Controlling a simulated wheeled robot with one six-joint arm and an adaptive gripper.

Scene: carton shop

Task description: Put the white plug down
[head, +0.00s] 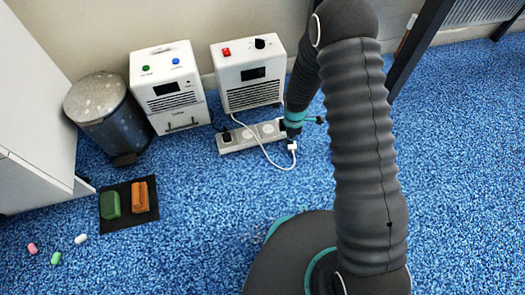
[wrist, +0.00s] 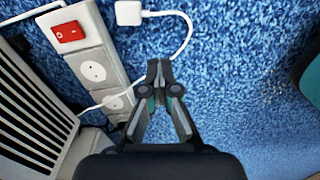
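The white plug (head: 292,147) is on the blue carpet just in front of the right end of the power strip. In the wrist view the white plug (wrist: 128,12) is at the top, with its white cord looping off to the right and back under my gripper. My gripper (wrist: 159,68) is empty, its two fingertips together, and it is apart from the plug. In the head view my arm hides most of the gripper.
The white power strip (head: 233,144) has a red switch (wrist: 67,32) and round sockets. Two white heater-like boxes (head: 168,82) (head: 248,95), a grey bin (head: 105,110) and a black mat (head: 110,226) with green and orange blocks stand left. Open carpet lies right.

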